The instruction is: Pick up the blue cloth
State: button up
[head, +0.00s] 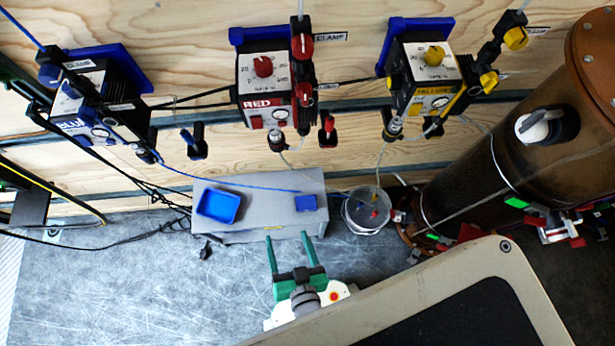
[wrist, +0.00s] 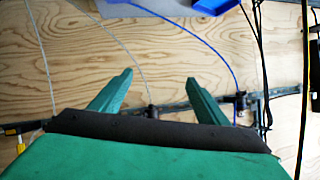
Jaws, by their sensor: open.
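The blue cloth (head: 306,202) is a small flat dark-blue square. It lies on top of the grey box (head: 262,199), near the box's right end. My gripper (head: 288,237) is open and empty, with two green fingers apart. In the head view its fingertips appear at the lower front edge of the box, below and a little left of the cloth. The wrist view also shows my gripper (wrist: 160,76) with nothing between its fingers. I cannot clearly make out the cloth in the wrist view.
A blue tray (head: 218,206) sits on the left of the box. A clear bucket (head: 367,210) with small coloured parts stands right of the box. A large brown cylinder (head: 495,150) is further right. Control units hang on the plywood wall, with cables below. Grey floor (head: 150,290) is clear at left.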

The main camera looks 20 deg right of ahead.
jog(key=w+d+f+m+g, duration=0.25)
jog(key=w+f+m, duration=0.2)
jog(key=f, duration=0.55)
jog(key=m+g, duration=1)
jog(key=m, duration=0.3)
send_over(306, 202)
notch_tip(306, 202, down, 7)
jog(key=shift+y, duration=0.4)
notch_tip(306, 202, down, 10)
jog(key=shift+d+f, duration=0.1)
jog(key=c, duration=1.1)
